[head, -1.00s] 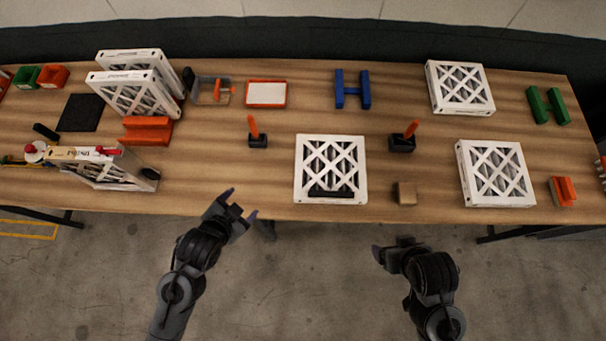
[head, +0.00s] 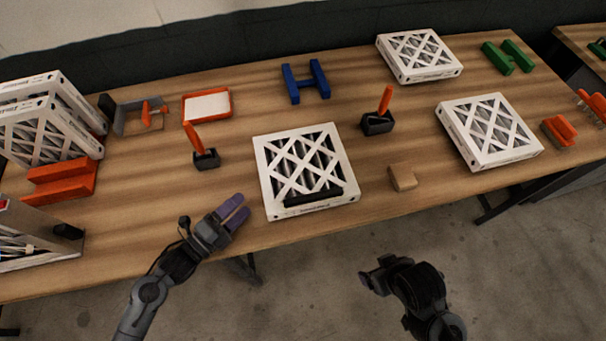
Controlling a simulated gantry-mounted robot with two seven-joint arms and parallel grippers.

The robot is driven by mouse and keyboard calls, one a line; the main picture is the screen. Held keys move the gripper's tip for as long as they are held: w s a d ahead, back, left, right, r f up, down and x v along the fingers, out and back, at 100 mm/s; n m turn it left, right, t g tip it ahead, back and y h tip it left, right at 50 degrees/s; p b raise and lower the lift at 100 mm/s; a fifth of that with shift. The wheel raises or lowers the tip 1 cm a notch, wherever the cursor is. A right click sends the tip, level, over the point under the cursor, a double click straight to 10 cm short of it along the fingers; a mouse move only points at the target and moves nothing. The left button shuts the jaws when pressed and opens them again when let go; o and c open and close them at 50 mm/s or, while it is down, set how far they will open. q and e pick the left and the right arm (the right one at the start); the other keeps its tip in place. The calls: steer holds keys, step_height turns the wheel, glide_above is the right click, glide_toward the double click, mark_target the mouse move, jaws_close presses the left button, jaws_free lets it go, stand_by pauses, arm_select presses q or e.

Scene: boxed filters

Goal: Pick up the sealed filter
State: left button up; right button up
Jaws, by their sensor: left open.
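A white-framed filter (head: 293,158) with a lattice face lies flat at the front middle of the table, a black bar (head: 314,196) on its near edge. Two more filters lie flat at the right, one at the back (head: 420,52) and one nearer (head: 490,128). Other filters (head: 45,135) stand upright at the far left. I cannot tell which filter is the sealed one. My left gripper (head: 236,212) is open and empty, just left of the middle filter and apart from it. My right gripper (head: 367,275) is off the table's front edge; its jaws are unclear.
A cardboard block (head: 402,178) and a black holder with an orange handle (head: 378,122) stand right of the middle filter. A similar holder (head: 205,158) stands to its left. Orange blocks (head: 62,182), a tray (head: 207,104) and a blue rack (head: 306,82) are around. Bare wood lies between.

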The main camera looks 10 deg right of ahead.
mark_target(266, 181)
arm_select(q)
steer(key=shift+x, duration=5.35)
steer(key=shift+w+a+f, duration=0.1)
steer(key=shift+f, duration=0.05)
steer(key=c, duration=1)
steer(key=shift+c, duration=0.5)
